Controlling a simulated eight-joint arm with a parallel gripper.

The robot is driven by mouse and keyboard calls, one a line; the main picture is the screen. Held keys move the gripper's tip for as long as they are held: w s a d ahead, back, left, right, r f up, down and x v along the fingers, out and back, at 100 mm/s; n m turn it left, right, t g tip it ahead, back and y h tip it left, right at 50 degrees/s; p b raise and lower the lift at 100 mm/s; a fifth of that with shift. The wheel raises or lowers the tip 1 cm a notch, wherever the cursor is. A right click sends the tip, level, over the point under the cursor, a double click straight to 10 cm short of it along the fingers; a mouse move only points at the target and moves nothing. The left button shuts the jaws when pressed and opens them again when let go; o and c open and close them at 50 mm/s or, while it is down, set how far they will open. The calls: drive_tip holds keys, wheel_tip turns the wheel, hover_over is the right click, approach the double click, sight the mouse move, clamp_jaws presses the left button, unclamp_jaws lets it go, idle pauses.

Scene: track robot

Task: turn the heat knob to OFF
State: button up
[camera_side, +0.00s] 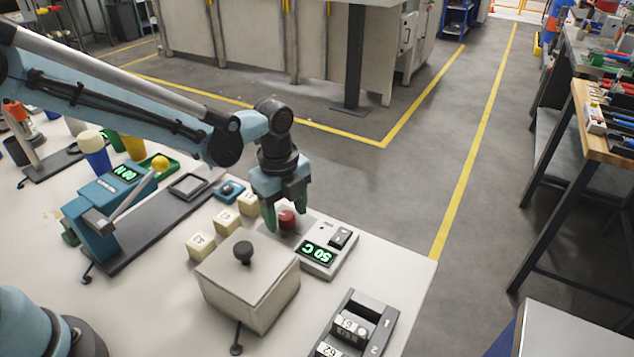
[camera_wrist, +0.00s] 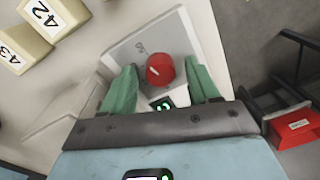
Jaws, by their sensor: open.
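The heat knob (camera_side: 287,220) is red and sits on a pale control box (camera_side: 346,262) with a green display that reads 50 C, upside down in the side view. In the wrist view the knob (camera_wrist: 160,70) shows a short white mark on its top. My gripper (camera_side: 285,207) points down over the knob. In the wrist view its green fingers (camera_wrist: 160,76) are open, one on each side of the knob, with a visible gap on both sides.
A lidded grey box (camera_side: 245,285) with a black handle stands close in front of the control box. Several numbered cream blocks (camera_side: 200,246) lie to the left. A dark device with number dials (camera_side: 352,325) stands in front, near the table's right edge.

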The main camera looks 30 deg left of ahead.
drive_tip(key=c, duration=1)
drive_tip(key=shift+c, duration=0.2)
